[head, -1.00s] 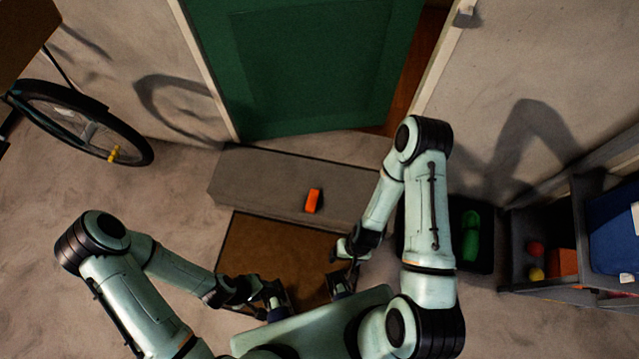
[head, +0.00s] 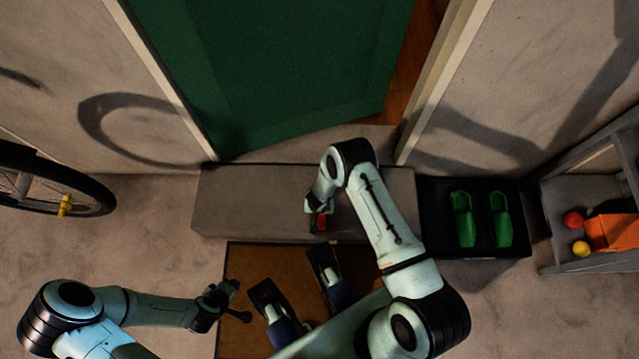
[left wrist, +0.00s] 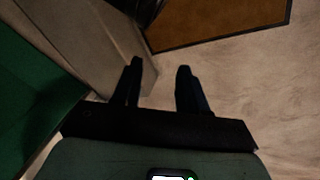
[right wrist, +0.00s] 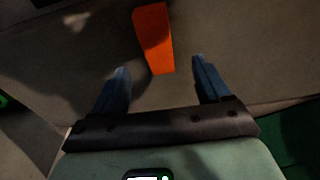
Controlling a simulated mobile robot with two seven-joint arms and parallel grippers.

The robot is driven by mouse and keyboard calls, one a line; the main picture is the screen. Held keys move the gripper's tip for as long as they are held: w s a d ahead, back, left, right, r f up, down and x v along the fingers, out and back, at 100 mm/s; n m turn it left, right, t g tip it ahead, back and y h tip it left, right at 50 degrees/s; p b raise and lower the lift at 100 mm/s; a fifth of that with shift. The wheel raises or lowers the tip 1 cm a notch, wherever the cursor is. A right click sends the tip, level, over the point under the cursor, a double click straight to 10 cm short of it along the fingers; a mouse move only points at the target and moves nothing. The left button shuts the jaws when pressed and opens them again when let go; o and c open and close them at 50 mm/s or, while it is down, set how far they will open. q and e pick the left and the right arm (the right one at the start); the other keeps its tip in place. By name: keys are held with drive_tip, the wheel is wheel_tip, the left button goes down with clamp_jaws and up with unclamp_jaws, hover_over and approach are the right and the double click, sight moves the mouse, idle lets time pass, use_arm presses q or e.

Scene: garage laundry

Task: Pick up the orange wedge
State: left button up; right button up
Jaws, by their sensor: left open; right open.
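The orange wedge (head: 321,223) lies on the grey step in front of the green door. My right gripper (head: 317,210) is open and over the step at the wedge, partly hiding it in the head view. In the right wrist view the wedge (right wrist: 153,38) lies mostly beyond the open fingertips (right wrist: 160,66), its near end roughly between them, nearer the left finger. No contact shows. My left gripper (head: 239,301) is open and empty at the left edge of the mat; its open fingers (left wrist: 160,68) also show in the left wrist view.
The grey step (head: 250,200) runs below the green door (head: 290,70), with a brown mat (head: 240,262) in front. Right of it is a black tray (head: 450,242) with green shoes (head: 464,220), then a grey shelf (head: 560,255) with balls and an orange box. A bicycle wheel (head: 60,190) is left.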

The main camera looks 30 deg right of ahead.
drive_tip(key=f, duration=0.2)
drive_tip(key=f+b, duration=0.1)
drive_tip(key=f, duration=0.1)
drive_tip(key=d+f+b, duration=0.1)
drive_tip(key=f, duration=0.2)
drive_tip(key=shift+w, duration=0.35)
use_arm(q)
drive_tip(key=s+f+g, duration=0.2)
drive_tip(key=s+f, duration=0.2)
drive_tip(key=s, duration=0.1)
drive_tip(key=shift+s+a+f, duration=0.25)
drive_tip(key=shift+a+f, duration=0.05)
drive_tip(key=shift+a, duration=0.1)
use_arm(e)
drive_tip(key=c, duration=1.1)
